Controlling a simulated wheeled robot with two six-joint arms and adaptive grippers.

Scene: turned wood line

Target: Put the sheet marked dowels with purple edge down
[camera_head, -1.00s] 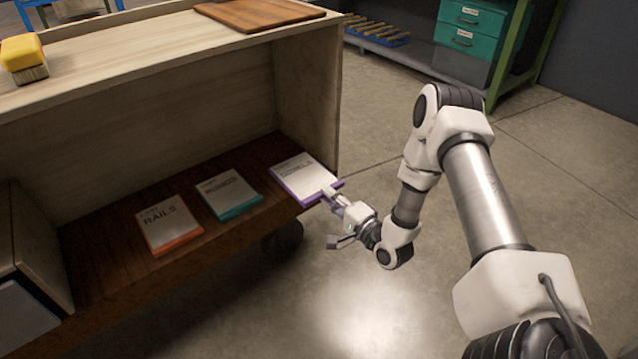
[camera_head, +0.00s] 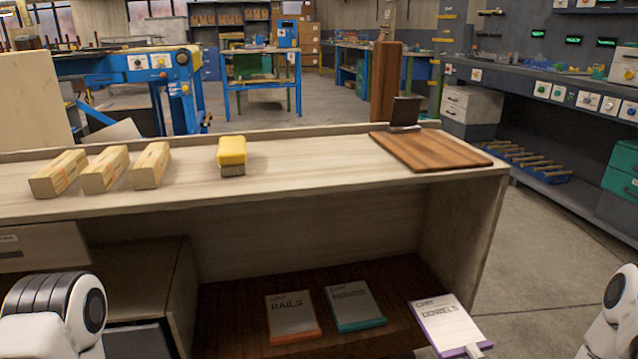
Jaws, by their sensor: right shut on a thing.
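The sheet marked dowels (camera_head: 447,322) is white with a purple edge and shows at the right end of the dark lower shelf (camera_head: 232,300). My right gripper (camera_head: 473,351) is shut on its near lower edge; only a light fingertip shows at the bottom of the picture. I cannot tell whether the sheet still touches the shelf. The orange-edged sheet marked rails (camera_head: 291,314) and a teal-edged sheet (camera_head: 354,304) lie on the shelf to its left. My left gripper is out of view; only part of my left arm shows at lower left.
The bench top (camera_head: 300,165) above the shelf holds several wood blocks (camera_head: 106,169), a yellow brush (camera_head: 232,154) and a brown board (camera_head: 428,150). The bench's right side panel stands close to the dowels sheet. Open floor (camera_head: 540,255) lies to the right.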

